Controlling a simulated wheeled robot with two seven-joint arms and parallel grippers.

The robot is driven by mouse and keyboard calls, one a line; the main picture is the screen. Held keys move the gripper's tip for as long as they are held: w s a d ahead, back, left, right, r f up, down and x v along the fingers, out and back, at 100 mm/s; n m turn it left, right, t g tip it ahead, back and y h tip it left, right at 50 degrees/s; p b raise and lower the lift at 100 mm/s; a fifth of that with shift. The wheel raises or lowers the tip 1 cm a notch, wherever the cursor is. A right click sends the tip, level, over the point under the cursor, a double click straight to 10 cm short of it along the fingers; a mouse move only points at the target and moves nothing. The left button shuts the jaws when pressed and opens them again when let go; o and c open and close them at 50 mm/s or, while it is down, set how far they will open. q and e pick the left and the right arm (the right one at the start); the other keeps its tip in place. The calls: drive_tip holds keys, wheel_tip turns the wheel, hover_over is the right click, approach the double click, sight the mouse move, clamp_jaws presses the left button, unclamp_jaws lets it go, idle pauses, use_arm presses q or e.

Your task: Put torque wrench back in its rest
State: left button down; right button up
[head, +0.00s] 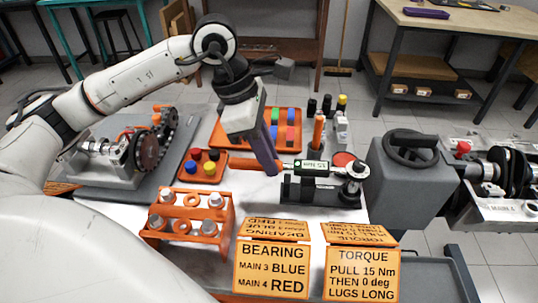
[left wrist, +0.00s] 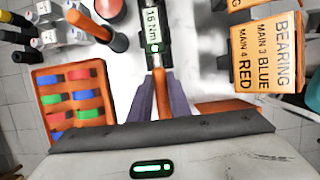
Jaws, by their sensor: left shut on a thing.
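The torque wrench (head: 312,168) has an orange handle, a display marked in Nm and a round metal head at its right end. It lies level along the black rest (head: 322,192) on the white table; I cannot tell whether it is seated or just above it. My left gripper (head: 272,168) comes down from above, its purple fingers shut on the orange handle. In the left wrist view the fingers (left wrist: 161,98) are on both sides of the handle, with the wrench display (left wrist: 152,28) beyond. The rest is mostly hidden there. My right gripper is not in view.
An orange rack (head: 188,215) with metal parts stands at the front left, beside the bearing and torque signs (head: 272,268). An upright orange-handled tool (head: 318,130) and small bottles (head: 341,118) stand behind the wrench. Trays of coloured pieces (head: 214,142) lie behind left; a grey block (head: 400,180) is right.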

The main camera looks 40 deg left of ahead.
use_arm(q)
drive_tip(key=shift+f+b, duration=1.25)
idle(0.5)
drive_tip(key=c, duration=1.9)
unclamp_jaws()
drive_tip(key=shift+r, duration=0.15)
drive_tip(key=shift+r+p, duration=1.05)
drive_tip(key=shift+r, duration=0.3)
drive_tip(key=o, duration=0.6)
drive_tip(key=shift+c, duration=0.2)
